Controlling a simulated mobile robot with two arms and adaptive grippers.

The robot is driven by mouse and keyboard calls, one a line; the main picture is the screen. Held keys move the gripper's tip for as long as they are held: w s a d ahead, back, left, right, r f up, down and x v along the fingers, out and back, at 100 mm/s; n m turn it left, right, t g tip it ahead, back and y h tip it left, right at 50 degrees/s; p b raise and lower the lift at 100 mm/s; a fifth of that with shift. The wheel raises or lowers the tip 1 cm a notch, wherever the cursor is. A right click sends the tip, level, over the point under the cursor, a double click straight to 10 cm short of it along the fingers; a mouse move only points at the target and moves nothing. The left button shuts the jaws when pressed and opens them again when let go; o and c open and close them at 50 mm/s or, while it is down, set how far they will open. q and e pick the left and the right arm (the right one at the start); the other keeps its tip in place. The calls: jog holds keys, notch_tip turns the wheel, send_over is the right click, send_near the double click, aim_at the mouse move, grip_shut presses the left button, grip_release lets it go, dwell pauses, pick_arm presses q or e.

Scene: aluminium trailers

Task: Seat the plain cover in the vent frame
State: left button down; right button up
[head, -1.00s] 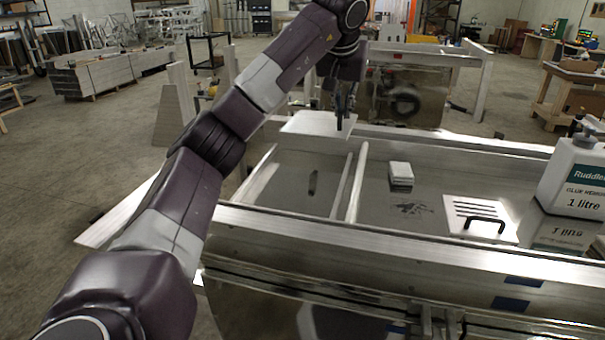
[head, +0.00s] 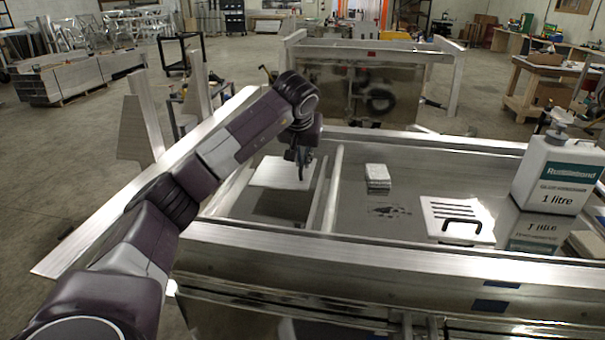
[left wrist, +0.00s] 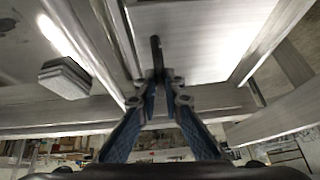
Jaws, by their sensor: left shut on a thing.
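The plain cover (head: 272,174) is a flat pale plate. My left gripper (head: 302,172) is shut on its black handle (left wrist: 156,50), which shows in the left wrist view with the cover's underlying pale face (left wrist: 205,40) around it. The cover is nearly level between the metal bars that look like the vent frame (head: 332,190), toward the far end. A dark shadow lies nearer to me, so the cover seems to be above the floor of the bed. I cannot tell whether it touches the frame. My right gripper is not in view.
A slotted cover (head: 458,212) with a black handle lies at the right. A small stacked block (head: 377,177) stands beside the frame. A white bottle (head: 552,175) stands far right. The trailer's near rail (head: 400,255) and far rail edge the bed.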

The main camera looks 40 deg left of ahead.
aim_at(303, 175)
pick_arm(q)
jog(key=shift+f+p, duration=0.35)
jog(key=shift+f, duration=2.1)
jog(key=c, duration=2.1)
grip_release()
